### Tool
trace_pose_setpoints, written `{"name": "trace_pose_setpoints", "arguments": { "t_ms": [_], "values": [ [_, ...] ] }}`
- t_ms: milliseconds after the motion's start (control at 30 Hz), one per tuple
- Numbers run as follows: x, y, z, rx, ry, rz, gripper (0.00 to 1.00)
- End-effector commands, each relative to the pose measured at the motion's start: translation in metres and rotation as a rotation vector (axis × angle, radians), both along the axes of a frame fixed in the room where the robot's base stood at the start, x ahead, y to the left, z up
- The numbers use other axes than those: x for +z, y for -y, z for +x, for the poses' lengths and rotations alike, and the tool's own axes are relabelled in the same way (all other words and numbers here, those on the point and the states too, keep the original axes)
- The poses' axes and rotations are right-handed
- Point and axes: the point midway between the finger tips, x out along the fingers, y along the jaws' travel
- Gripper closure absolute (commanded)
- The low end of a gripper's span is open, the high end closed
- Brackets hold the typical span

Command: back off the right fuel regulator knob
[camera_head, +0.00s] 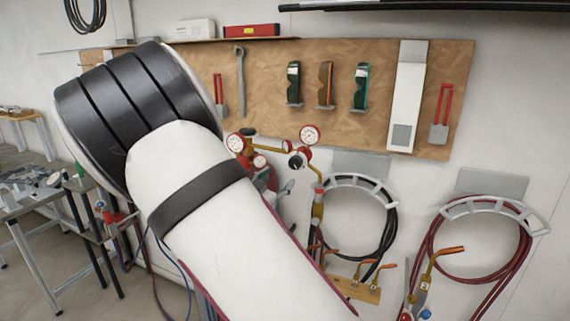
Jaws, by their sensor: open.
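A regulator with red-rimmed white gauges (310,135) shows in the head view, just right of my white arm. A small black knob (296,161) sits below and left of its large gauge. Another red-rimmed gauge (236,143) and a smaller one (260,160) show further left, partly behind my arm. I cannot tell for certain which black knob is the right fuel regulator's. My arm crosses the middle of the view and hides part of the regulators. My gripper is not seen in this view.
A brown tool board (270,60) with goggles hangs on the wall. Black hose (392,225) and red hose (520,262) hang on wall brackets. Torches (440,258) stand at the lower right. A metal bench (25,205) stands at the left.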

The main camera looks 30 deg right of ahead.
Motion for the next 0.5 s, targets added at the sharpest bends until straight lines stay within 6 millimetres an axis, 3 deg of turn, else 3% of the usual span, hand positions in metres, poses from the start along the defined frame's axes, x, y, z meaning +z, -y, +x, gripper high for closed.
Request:
{"name": "trace_pose_setpoints", "arguments": {
  "t_ms": [500],
  "values": [
    [0.0, 0.073, 0.056, 0.0, -0.001, 0.002, 0.45]
  ]
}}
